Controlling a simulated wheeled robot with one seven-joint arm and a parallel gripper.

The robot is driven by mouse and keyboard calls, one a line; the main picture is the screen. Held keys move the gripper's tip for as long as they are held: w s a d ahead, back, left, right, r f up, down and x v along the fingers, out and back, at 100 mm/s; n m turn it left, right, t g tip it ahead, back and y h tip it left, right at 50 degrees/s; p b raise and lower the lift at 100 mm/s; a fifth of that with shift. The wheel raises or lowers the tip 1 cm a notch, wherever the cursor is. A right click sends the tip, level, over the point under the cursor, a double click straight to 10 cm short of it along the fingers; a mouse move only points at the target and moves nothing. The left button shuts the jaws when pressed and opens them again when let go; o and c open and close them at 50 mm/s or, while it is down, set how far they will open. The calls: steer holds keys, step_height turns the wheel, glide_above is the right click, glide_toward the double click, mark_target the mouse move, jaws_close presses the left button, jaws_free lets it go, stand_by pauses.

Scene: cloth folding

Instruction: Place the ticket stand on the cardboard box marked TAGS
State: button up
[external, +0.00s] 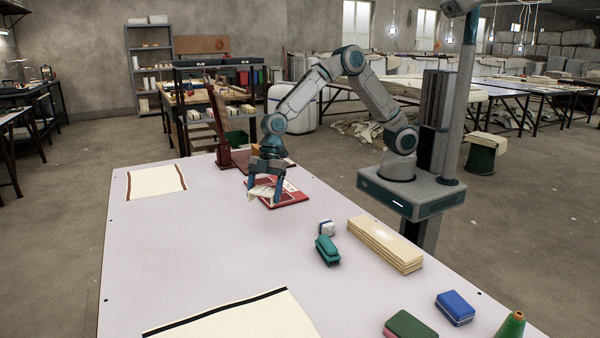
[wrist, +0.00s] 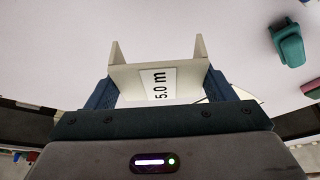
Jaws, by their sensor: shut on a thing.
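My gripper (external: 265,188) is above the far part of the pale table, over a red and white flat board. It is shut on the ticket stand (external: 262,191), a small off-white piece. I cannot make out a cardboard box marked TAGS in either view; the arm hides part of the table's far end.
The red and white board (external: 291,197) lies below my gripper. A dark red upright (external: 219,125) stands behind it. The table's middle (external: 210,240) is clear.

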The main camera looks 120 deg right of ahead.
steer(key=s+d+r+m+h, duration=0.1)
steer(key=s+d+m+h, duration=0.2)
steer(key=d, duration=0.9)
steer(key=s+d+r+m, duration=0.1)
steer(key=s+d+m, duration=0.35)
steer(key=d, duration=0.75)
steer(key=s+d+r+m+h, duration=0.15)
steer(key=d+m, duration=0.45)
steer(key=d, duration=0.6)
steer(key=s+d+r+m+g+h, duration=0.1)
steer(key=s+d+r+m+g, duration=0.15)
steer(key=s+d+m, duration=0.7)
steer(key=s+d+r+m+g+h, duration=0.1)
steer(key=s+d+r+m+h, duration=0.15)
steer(key=s+d, duration=1.25)
steer(key=shift+y, duration=0.4)
steer(key=w+a+f, duration=0.1)
steer(key=w+f, duration=0.1)
steer(key=w, duration=0.1)
steer(key=w+f+p, duration=0.1)
steer(key=w+f, duration=0.1)
steer(key=w, duration=0.2)
steer(key=w+a+f, duration=0.1)
steer(key=w+f, duration=0.1)
steer(key=w, duration=0.1)
steer(key=shift+w+a+p, duration=0.25)
steer(key=shift+a+p, duration=0.1)
steer(key=shift+w+f, duration=0.1)
steer(key=shift+f, duration=2.05)
